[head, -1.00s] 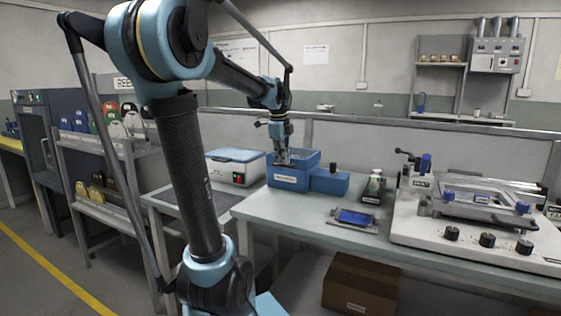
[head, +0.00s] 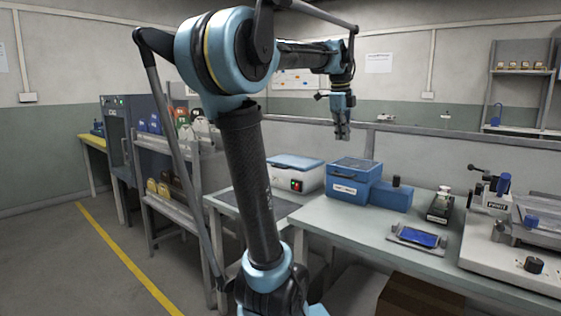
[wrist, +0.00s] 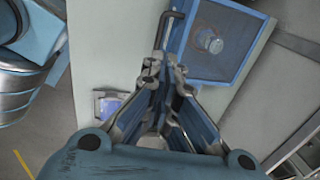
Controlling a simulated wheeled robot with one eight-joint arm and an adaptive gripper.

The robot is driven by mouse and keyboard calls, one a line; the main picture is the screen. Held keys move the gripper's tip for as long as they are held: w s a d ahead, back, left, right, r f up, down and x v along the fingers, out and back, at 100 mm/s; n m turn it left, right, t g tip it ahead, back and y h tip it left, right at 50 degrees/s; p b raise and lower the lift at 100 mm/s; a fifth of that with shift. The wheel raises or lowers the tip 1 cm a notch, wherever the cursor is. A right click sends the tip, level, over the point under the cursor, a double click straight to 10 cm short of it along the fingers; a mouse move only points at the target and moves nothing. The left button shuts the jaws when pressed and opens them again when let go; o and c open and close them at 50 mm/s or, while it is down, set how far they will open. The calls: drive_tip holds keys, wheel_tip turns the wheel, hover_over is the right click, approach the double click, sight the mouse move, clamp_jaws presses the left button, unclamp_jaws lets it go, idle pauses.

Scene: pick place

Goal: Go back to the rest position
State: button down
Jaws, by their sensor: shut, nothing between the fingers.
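My gripper (head: 342,132) hangs fingers down in the air, above and behind the blue box on the bench in the head view. Its fingers are closed together with nothing between them. In the wrist view my gripper (wrist: 163,75) shows from above, with the blue box (wrist: 218,45) beyond the fingertips. A round, clear item lies on or under the box's top in that view; I cannot tell which. In the head view the blue box (head: 350,189) has a white label on its front and a lower blue block on its right.
A phone-like device (head: 418,237) lies on a holder on the bench (head: 330,225). A large white machine (head: 500,255) stands at right. A white box with a blue lid (head: 297,172) stands left of the blue box. A shelf (head: 180,175) with coloured items stands further left. The floor at left is clear.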

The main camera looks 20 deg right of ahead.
drive_tip(key=a+f+n, duration=0.7)
drive_tip(key=a, duration=0.3)
drive_tip(key=a+f+n, duration=0.7)
drive_tip(key=a, duration=0.4)
drive_tip(key=s+a+f+n, duration=0.4)
drive_tip(key=a+f+n, duration=0.1)
drive_tip(key=f, duration=0.2)
drive_tip(key=s+a+f+n+y, duration=0.1)
drive_tip(key=s+a+f+n, duration=0.3)
drive_tip(key=a+f+n, duration=0.1)
drive_tip(key=s+a+f+n+t+y, duration=0.1)
drive_tip(key=s+a+f+n, duration=0.3)
drive_tip(key=f, duration=0.4)
drive_tip(key=shift+s+a+f+n, duration=0.3)
drive_tip(key=shift+a+n, duration=0.4)
drive_tip(key=shift+n, duration=0.4)
